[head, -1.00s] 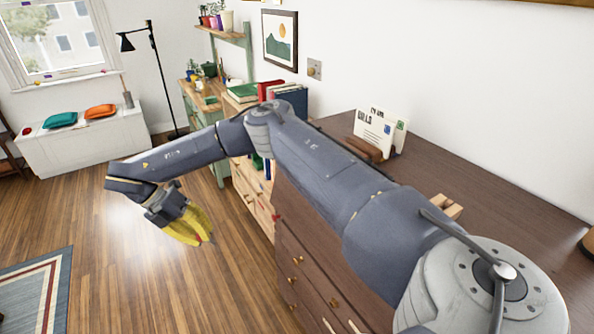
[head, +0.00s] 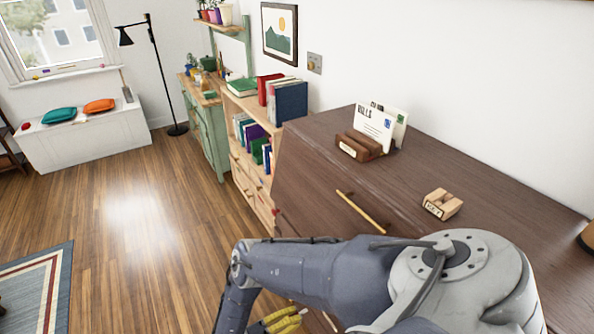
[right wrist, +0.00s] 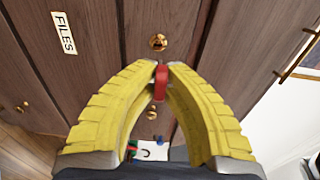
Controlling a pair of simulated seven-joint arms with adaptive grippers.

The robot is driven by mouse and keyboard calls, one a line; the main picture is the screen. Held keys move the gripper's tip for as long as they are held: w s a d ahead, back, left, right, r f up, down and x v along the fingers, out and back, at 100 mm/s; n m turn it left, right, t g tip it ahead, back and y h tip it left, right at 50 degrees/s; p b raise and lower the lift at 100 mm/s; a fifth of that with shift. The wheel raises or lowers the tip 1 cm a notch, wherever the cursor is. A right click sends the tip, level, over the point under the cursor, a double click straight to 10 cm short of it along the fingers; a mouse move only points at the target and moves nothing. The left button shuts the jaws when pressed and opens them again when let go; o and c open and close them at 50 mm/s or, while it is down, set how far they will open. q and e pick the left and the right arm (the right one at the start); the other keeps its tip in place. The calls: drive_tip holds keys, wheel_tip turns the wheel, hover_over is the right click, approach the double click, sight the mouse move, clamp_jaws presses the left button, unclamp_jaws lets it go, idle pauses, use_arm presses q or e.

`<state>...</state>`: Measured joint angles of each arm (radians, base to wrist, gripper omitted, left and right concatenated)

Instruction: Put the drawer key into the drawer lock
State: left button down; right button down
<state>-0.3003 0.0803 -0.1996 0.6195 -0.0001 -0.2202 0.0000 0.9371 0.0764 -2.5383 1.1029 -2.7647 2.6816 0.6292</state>
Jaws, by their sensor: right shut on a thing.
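My right gripper (right wrist: 161,68) has yellow ribbed fingers, shut on a small red piece, which looks like the head of the drawer key (right wrist: 161,82). The key's shaft is hidden or too small to make out. A round brass drawer lock (right wrist: 158,42) sits on the dark wooden drawer front just beyond the fingertips. I cannot tell whether the key touches it. In the head view, my right gripper (head: 284,322) shows only partly at the bottom edge, below my arm, and the lock is hidden there. My left gripper is not in view.
A FILES label (right wrist: 64,33) and a second brass fitting (right wrist: 151,115) are on the cabinet. The dark cabinet top (head: 320,127) holds a letter holder (head: 358,147) and a small wooden block (head: 443,203). A brass bar handle (head: 360,212) is on its front. Open floor lies left.

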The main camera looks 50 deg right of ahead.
drive_tip(key=shift+s+d+f, duration=0.2)
drive_tip(key=shift+s+f, duration=0.1)
drive_tip(key=shift+s, duration=0.2)
drive_tip(key=s+d+n, duration=0.2)
drive_tip(key=d+n, duration=0.5)
drive_tip(key=n, duration=1.1)
idle(0.4)
drive_tip(key=shift+x, duration=1.1)
idle(3.1)
idle(0.4)
